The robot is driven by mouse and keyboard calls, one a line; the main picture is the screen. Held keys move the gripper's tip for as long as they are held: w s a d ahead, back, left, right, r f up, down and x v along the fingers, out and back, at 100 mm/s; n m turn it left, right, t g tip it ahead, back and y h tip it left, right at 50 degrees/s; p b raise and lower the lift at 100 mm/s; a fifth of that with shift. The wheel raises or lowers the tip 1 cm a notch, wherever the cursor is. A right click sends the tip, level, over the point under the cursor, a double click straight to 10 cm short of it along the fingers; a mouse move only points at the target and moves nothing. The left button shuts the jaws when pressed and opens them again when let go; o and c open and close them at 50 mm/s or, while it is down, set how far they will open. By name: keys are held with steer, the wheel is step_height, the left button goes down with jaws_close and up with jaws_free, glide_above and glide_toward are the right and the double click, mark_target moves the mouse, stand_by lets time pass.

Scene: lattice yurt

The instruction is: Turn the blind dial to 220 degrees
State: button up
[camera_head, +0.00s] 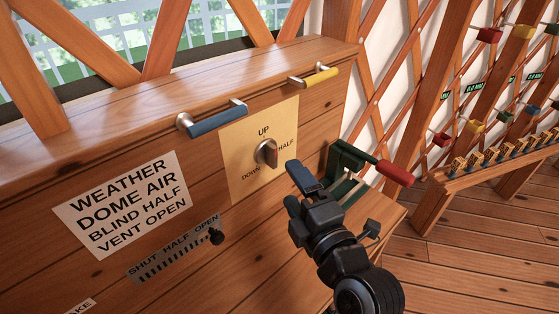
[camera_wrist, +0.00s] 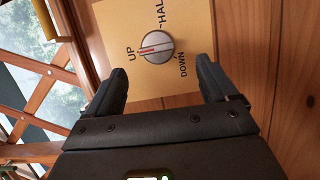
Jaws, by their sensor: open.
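The blind dial (camera_head: 266,152) is a round metal knob on a yellow plate (camera_head: 236,182) marked UP, HALF and DOWN, fixed to the wooden panel. In the wrist view the dial (camera_wrist: 154,47) shows a red mark pointing toward UP. My gripper (camera_head: 295,190) is open and empty, to the lower right of the dial in the head view and apart from it. In the wrist view my gripper (camera_wrist: 162,75) has its fingers on either side of the lower plate, with the dial ahead between and beyond the fingertips.
A blue handle (camera_head: 217,119) and a yellow handle (camera_head: 318,76) project above the plate. A green device with a red-gripped lever (camera_head: 394,173) stands close to my gripper's right. A white sign (camera_head: 130,205) reads BLIND HALF.

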mark_target(274, 160)
steer(key=x, duration=0.3)
steer(key=p+x, duration=0.1)
steer(key=x, duration=0.1)
steer(key=p+x, duration=0.1)
steer(key=x, duration=0.2)
steer(key=shift+w+a+r, duration=0.15)
steer(key=shift+a+r, duration=0.1)
steer(key=shift+a, duration=0.05)
steer(key=c, duration=1)
